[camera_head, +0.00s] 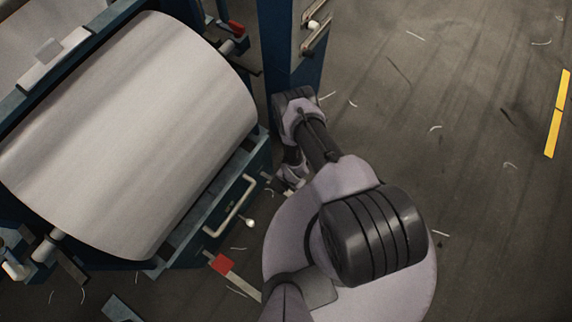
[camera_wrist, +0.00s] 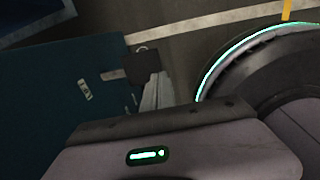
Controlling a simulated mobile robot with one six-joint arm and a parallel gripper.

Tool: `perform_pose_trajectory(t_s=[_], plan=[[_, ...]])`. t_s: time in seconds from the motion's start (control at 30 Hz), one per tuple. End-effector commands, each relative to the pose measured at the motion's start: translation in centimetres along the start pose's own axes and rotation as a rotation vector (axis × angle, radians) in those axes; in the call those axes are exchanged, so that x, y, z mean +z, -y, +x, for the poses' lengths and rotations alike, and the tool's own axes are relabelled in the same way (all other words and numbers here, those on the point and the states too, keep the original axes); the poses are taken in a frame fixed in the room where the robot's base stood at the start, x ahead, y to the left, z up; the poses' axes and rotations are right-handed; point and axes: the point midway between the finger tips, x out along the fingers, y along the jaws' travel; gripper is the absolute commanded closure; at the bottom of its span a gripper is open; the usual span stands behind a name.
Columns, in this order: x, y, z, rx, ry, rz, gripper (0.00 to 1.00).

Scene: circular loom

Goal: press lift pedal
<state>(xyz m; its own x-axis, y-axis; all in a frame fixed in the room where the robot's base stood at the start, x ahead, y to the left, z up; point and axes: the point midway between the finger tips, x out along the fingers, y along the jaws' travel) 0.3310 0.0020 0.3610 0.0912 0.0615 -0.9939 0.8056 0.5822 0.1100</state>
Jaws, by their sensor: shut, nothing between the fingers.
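A red-ended flat bar, which looks like a pedal (camera_head: 222,263), sticks out low at the front of the loom; its pale shaft runs down to the right toward my base. I cannot confirm that it is the lift pedal. My gripper (camera_head: 290,177) points down beside the loom's right front corner, right of and above the red end in the picture, and apart from it. It is shut and small in this view, partly covered by my arm. In the wrist view pale grey finger-like parts show next to a dark block (camera_wrist: 142,66); whether they touch is unclear.
The loom carries a big pale fabric roll (camera_head: 135,130). A pale bar handle (camera_head: 232,206) and a white ball knob (camera_head: 250,223) stick out from its front. A blue upright post (camera_head: 287,60) stands behind my arm. Open floor with thread scraps and a yellow stripe (camera_head: 557,115) lies right.

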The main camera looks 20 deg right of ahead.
Motion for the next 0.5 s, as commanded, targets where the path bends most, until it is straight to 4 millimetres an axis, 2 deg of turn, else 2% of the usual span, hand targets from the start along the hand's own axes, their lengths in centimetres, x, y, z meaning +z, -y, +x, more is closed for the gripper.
perform_pose_trajectory(t_s=[0.03,0.2,0.5], plan=[[0.0,0.2,-1.5,-0.001,-0.001,0.002,1.0],[0.1,0.9,-3.5,0.0,0.0,0.002,1.0],[0.1,1.1,-3.8,0.001,0.0,-0.001,1.0]])
